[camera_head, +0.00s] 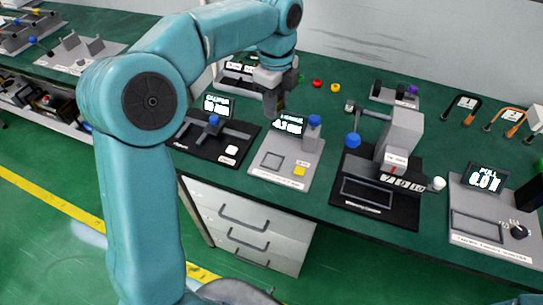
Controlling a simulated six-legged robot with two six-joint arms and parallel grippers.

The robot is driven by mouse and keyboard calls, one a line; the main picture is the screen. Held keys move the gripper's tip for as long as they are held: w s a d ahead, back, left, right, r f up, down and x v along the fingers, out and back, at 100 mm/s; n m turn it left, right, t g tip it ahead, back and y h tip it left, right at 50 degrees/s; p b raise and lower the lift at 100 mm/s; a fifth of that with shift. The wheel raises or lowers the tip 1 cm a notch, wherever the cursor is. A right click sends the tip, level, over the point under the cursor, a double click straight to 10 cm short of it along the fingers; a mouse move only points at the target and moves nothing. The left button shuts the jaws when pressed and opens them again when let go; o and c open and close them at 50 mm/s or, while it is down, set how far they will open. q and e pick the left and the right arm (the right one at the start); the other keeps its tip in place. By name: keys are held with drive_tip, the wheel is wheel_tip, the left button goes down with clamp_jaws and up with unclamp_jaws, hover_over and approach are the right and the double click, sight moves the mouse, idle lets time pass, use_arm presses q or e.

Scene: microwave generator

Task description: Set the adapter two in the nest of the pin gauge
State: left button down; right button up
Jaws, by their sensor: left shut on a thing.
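My left gripper (272,92) hangs over the back of the green bench, behind the caliper station and the grey station. It is shut on a small greyish piece (271,105), mostly hidden by the jaws, likely the adapter two. A light grey station (285,170) has a lit screen, a post with a blue knob, a yellow button and an outlined square recess (271,159) that looks empty. It may be the pin gauge, but its label is too small to read. The held piece is apart from this station. My right gripper is not in view.
A black caliper station (207,147) stands left of the grey one. A black press-like station (374,203) with a blue ball handle and a pull tester (490,223) stand to the right. Small red (317,83) and yellow (335,87) pieces lie behind. Drawers (245,225) are below the bench.

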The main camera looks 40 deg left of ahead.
sight(273, 162)
use_arm(q)
drive_tip(key=shift+a+r+m, duration=0.25)
drive_tip(key=shift+r+m, duration=0.2)
drive_tip(key=shift+m, duration=0.05)
drive_tip(key=shift+a+f, duration=0.1)
drive_tip(key=shift+m, duration=0.3)
wheel_tip(273, 162, down, 20)
drive_tip(key=shift+r, duration=0.2)
